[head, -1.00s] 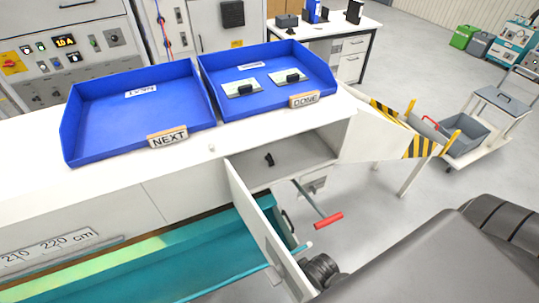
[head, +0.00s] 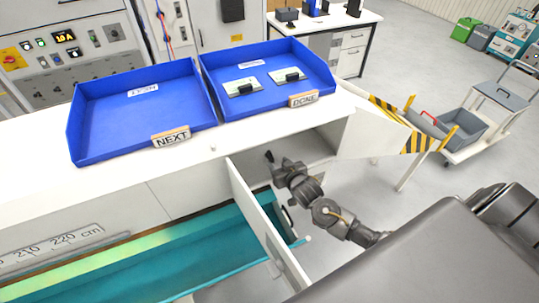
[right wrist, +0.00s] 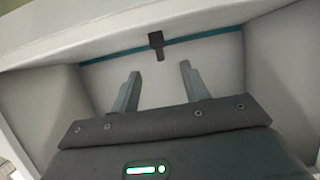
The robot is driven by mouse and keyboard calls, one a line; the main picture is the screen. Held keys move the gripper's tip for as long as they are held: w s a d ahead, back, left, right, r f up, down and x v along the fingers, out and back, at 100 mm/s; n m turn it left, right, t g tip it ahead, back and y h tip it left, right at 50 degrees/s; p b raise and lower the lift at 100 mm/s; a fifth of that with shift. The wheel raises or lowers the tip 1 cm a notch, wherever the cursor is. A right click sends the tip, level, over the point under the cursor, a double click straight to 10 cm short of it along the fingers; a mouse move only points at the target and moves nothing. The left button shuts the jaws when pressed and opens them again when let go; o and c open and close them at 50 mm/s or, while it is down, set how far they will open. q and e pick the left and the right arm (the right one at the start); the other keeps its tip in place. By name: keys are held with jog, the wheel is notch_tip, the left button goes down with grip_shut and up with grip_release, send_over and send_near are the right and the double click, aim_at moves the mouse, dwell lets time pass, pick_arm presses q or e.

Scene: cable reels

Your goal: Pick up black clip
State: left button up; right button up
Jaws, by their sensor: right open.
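The small black clip (head: 269,156) lies inside the open compartment (head: 318,146) below the white worktop. In the right wrist view the black clip (right wrist: 156,44) is dark, ahead of the fingertips and roughly centred between them. My right gripper (head: 277,168) reaches into the compartment from the lower right, close to the clip. In the right wrist view my right gripper (right wrist: 159,70) has its two fingers spread with nothing between them. It does not appear to touch the clip. My left gripper is not in view.
An open white door (head: 262,222) stands left of my right arm. The compartment's walls are close on both sides. On top are an empty blue NEXT tray (head: 140,108) and a blue DONE tray (head: 230,72) holding two clipped cards. A grey cart (head: 475,140) stands at right.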

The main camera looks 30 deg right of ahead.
aim_at(271, 156)
jog(key=b+x, duration=0.4)
jog(key=x, duration=0.1)
jog(key=shift+s+f, duration=0.15)
jog(key=shift+f, duration=0.05)
jog(key=shift+w, duration=0.45)
jog(key=shift+b, duration=0.45)
jog(key=b+x, duration=0.4)
jog(key=shift+f, duration=0.25)
jog(key=shift+w+b, duration=0.4)
jog(key=shift+w, duration=0.1)
jog(key=shift+s+r, duration=0.1)
jog(key=shift+c, duration=0.3)
grip_shut()
